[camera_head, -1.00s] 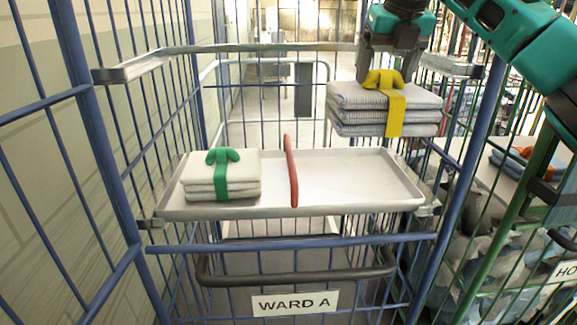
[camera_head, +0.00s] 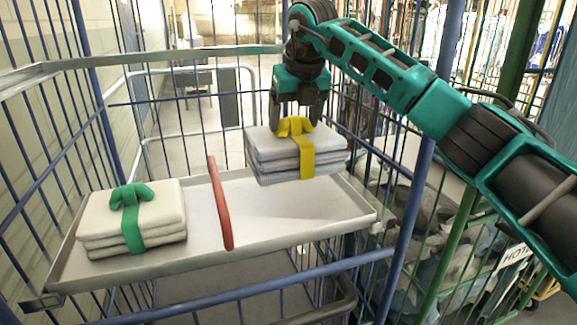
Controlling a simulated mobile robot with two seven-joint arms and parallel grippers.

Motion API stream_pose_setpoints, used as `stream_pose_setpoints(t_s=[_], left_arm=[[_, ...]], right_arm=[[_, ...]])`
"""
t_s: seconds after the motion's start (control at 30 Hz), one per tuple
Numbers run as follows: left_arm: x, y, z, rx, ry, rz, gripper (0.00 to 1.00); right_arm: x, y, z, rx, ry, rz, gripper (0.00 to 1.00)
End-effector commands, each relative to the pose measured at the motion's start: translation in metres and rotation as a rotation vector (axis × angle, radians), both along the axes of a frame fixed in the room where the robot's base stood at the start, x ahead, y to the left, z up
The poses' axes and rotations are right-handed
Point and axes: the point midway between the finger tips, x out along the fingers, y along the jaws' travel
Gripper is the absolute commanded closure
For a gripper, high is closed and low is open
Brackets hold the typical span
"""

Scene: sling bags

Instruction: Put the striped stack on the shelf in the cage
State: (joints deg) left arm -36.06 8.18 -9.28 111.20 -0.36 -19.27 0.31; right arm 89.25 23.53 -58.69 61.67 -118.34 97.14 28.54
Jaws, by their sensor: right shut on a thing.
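The striped stack (camera_head: 273,157) is a pile of folded grey-striped cloths tied with a yellow band and bow. My right gripper (camera_head: 298,118) is shut on the bow at its top. The stack hangs level over the back right part of the white shelf (camera_head: 290,222) in the blue wire cage (camera_head: 409,200). I cannot tell for sure whether its underside touches the shelf. A plain white stack (camera_head: 160,205) with a green band lies on the shelf's left part. My left gripper is not in view.
A red divider (camera_head: 219,203) stands across the shelf between the white stack and the striped one. The shelf has a low raised rim. Shelf surface in front of the striped stack is bare. A green cage post (camera_head: 452,235) and a heap of grey cloth (camera_head: 425,235) are at the right.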

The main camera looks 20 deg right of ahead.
Motion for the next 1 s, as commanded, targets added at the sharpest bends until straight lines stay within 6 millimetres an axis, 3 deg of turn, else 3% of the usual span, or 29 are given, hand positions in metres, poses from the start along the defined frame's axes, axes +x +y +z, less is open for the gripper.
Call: stream_pose_setpoints(t_s=[0.13,0.43,0.63,0.9,0.93,1.0], left_arm=[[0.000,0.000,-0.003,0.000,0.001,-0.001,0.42],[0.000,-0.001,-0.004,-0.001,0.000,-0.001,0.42],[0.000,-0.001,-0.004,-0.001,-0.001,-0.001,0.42],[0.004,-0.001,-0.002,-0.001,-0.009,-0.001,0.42],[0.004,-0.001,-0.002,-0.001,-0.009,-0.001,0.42],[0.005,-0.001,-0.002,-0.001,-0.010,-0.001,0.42]], right_arm=[[0.000,0.000,-0.034,0.002,-0.001,0.001,0.90],[0.000,0.000,-0.058,0.001,-0.003,-0.001,0.90],[0.000,0.000,-0.088,0.000,-0.001,-0.001,0.90],[0.000,0.000,-0.094,0.001,-0.004,-0.001,0.90],[0.000,0.000,-0.095,0.000,-0.001,-0.001,0.19],[0.000,0.000,-0.095,0.000,-0.001,-0.001,0.12]])
